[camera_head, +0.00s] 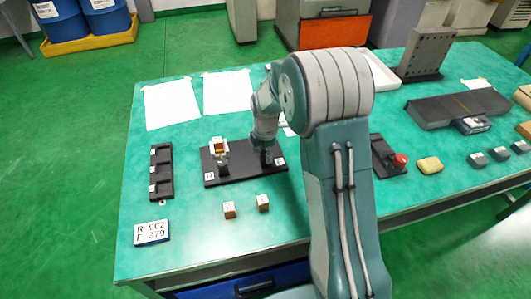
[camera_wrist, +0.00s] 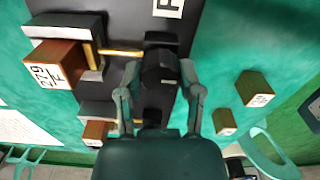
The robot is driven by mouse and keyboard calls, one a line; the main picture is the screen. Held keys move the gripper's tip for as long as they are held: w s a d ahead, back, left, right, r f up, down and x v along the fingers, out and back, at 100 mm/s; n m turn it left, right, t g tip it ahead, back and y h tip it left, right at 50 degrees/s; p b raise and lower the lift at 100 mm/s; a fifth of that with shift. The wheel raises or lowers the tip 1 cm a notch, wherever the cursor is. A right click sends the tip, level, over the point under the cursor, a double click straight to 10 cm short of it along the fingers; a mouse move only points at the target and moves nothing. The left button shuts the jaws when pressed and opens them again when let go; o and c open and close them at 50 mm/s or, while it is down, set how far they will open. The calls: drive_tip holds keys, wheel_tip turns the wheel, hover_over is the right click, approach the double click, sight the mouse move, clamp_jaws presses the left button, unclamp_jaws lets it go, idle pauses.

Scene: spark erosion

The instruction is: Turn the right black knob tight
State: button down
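In the wrist view a black knob (camera_wrist: 160,68) sits on a brass rod (camera_wrist: 120,52) that runs to a grey vise (camera_wrist: 90,28). The vise holds a copper block (camera_wrist: 55,60) with a white label. My gripper (camera_wrist: 160,74) has one finger on each side of this knob, with narrow gaps seeming to show. A second vise (camera_wrist: 100,108) with a smaller-looking copper block (camera_wrist: 95,132) is partly hidden behind my gripper. In the head view my gripper (camera_head: 267,158) is over the right end of the black base plate (camera_head: 240,177). The left vise (camera_head: 219,147) stands clear, while the right one is hidden.
Two loose copper blocks (camera_head: 229,210) (camera_head: 263,202) lie in front of the plate. A black slotted rack (camera_head: 161,172) and a number plate (camera_head: 152,232) lie left. A red button box (camera_head: 398,160) stands right of my arm. Paper sheets (camera_head: 172,104) lie behind.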

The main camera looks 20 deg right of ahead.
drive_tip(key=shift+m, duration=0.3)
drive_tip(key=m, duration=0.5)
drive_tip(key=shift+w, duration=0.1)
drive_tip(key=m, duration=0.5)
drive_tip(key=shift+m, duration=0.4)
drive_tip(key=m, duration=1)
drive_tip(key=shift+m, duration=0.4)
drive_tip(key=shift+c, duration=1.3)
unclamp_jaws()
drive_tip(key=shift+f, duration=0.1)
